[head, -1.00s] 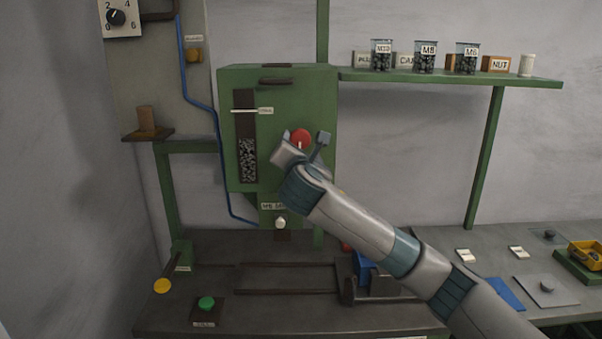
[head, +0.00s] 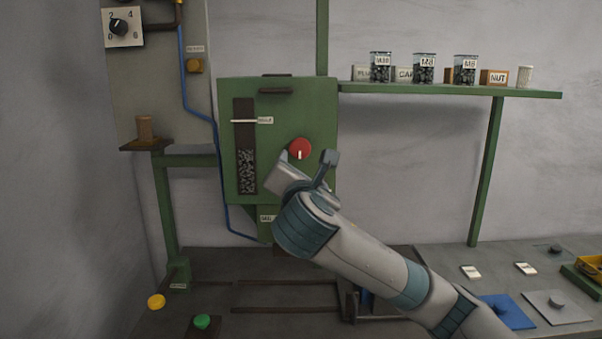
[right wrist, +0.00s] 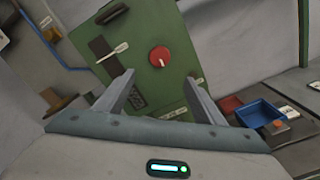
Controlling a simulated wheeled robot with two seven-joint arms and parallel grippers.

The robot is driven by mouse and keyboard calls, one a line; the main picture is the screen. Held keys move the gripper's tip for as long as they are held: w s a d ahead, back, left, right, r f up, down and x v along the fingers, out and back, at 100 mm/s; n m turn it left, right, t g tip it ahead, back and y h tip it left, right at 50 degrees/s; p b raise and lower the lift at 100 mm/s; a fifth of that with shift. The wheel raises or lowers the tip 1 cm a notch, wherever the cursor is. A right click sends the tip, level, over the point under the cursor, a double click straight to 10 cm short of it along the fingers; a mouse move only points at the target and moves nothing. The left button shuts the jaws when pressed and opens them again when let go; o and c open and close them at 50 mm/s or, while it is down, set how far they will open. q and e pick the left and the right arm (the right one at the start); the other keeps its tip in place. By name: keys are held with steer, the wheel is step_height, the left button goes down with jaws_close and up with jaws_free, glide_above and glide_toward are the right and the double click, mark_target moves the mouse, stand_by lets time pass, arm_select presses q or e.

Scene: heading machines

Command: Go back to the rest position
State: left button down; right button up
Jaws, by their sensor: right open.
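My right gripper (head: 306,164) is open and empty in front of the green machine box (head: 322,110). Its two fingers stand apart just below the red knob (head: 300,149), which has a pale mark. In the right wrist view the fingers (right wrist: 158,95) are spread wide, with the red knob (right wrist: 159,57) beyond them and nothing between them. I cannot tell from the head view how far the fingertips are from the box face. My right arm hides the lower right part of the box. My left gripper is not in view.
A dark workbench (head: 215,268) holds a yellow knob (head: 156,301) and a green button (head: 202,321). A shelf (head: 450,90) with jars is at the upper right. A blue plate (head: 508,312) lies at right. In the wrist view a blue tray (right wrist: 258,113) shows.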

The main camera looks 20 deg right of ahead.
steer(key=shift+f, duration=0.1)
